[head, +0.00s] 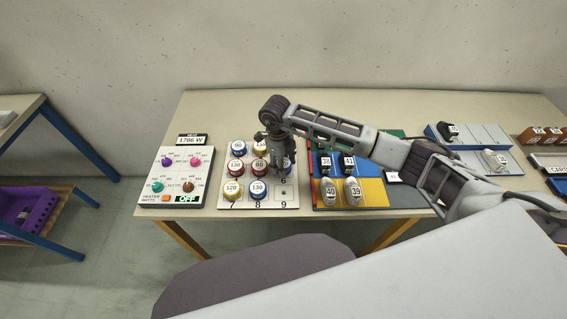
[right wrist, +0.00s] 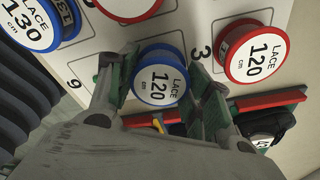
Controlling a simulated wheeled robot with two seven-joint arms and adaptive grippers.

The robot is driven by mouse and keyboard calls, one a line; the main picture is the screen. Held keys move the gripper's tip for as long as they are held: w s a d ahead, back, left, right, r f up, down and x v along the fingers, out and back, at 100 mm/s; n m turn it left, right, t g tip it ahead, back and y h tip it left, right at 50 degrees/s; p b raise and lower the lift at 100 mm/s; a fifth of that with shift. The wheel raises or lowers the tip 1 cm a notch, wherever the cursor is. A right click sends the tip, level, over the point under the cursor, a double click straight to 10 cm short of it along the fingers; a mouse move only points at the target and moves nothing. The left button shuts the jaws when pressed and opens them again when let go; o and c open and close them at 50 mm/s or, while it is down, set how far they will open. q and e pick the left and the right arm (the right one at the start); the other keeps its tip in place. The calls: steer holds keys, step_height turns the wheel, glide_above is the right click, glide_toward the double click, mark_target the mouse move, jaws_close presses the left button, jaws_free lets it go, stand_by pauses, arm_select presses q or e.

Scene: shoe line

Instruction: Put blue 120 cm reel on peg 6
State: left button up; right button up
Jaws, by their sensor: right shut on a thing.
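The blue 120 cm reel (right wrist: 158,80) is between the two fingers of my right gripper (right wrist: 160,92) in the right wrist view, its white label facing the camera. In the head view my right gripper (head: 284,168) points down over the right column of the white peg board (head: 270,205), covering most of the reel. The reel is at the middle row, between the labels 9 and 3, which is the place of peg 6. The peg and its label are hidden, so I cannot tell whether the reel is seated. My left gripper is out of view.
Red (head: 236,169), yellow (head: 232,189) and blue (head: 257,189) reels fill nearby pegs. A red 120 reel (right wrist: 255,54) sits at peg 3. Peg 9 (head: 284,192) is bare. A heater panel (head: 175,177) stands left; a coloured tray (head: 372,197) with shoes stands close right.

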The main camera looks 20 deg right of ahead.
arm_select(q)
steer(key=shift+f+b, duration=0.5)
arm_select(e)
steer(key=shift+f, duration=0.55)
steer(key=o, duration=1)
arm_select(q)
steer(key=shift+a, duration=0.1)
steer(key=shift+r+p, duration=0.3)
arm_select(e)
steer(key=shift+r, duration=0.3)
steer(key=shift+r+p, duration=0.35)
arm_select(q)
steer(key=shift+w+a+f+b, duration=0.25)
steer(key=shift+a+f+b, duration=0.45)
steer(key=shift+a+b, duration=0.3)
arm_select(e)
steer(key=r, duration=0.8)
steer(key=w+a+r, duration=0.1)
steer(key=r, duration=0.2)
steer(key=shift+r, duration=0.4)
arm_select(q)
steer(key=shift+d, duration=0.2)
